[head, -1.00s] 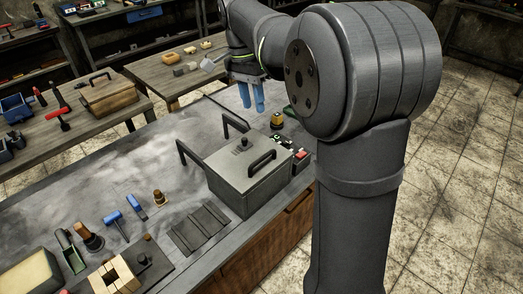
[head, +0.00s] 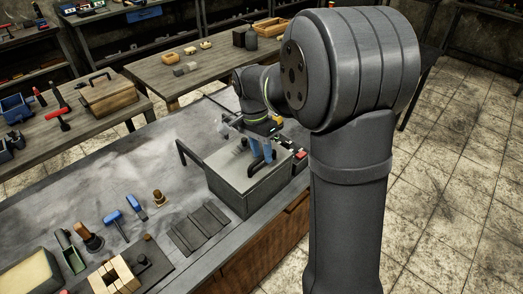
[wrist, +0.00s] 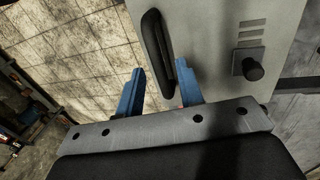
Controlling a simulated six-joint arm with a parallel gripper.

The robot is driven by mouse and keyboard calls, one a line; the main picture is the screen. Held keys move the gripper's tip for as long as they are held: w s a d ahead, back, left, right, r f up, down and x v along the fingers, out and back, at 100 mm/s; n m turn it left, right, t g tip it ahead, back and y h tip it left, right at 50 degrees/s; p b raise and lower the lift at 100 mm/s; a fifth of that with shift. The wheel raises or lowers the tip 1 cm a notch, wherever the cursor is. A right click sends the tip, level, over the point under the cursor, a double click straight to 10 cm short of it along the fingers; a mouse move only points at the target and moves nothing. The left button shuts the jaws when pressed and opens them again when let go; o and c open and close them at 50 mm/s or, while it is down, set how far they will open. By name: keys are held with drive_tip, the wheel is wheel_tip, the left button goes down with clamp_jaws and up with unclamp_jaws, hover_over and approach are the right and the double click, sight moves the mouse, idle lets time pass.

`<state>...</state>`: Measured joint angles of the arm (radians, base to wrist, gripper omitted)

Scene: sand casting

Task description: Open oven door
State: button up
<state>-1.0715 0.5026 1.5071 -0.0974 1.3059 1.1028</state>
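The oven (head: 240,195) is a grey metal box near the right end of the workbench. Its door (head: 228,165) is the flat top panel and looks shut. In the wrist view the door (wrist: 212,25) carries a black bar handle (wrist: 154,40) and a black knob (wrist: 250,68). My gripper (head: 262,152) is over the door at the handle, with its blue fingers pointing down. In the wrist view my gripper (wrist: 159,70) is open, and the near end of the handle shows between its two fingers. I cannot tell whether either finger touches it.
A black bracket (head: 184,152) stands left of the oven. A red and green control box (head: 298,153) sits just right of the oven.

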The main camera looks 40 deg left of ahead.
clamp_jaws()
drive_tip(key=a, duration=1.7)
drive_tip(key=shift+r, duration=0.15)
drive_tip(key=shift+c, duration=0.6)
unclamp_jaws()
drive_tip(key=shift+a, duration=0.1)
drive_tip(key=shift+o, duration=0.6)
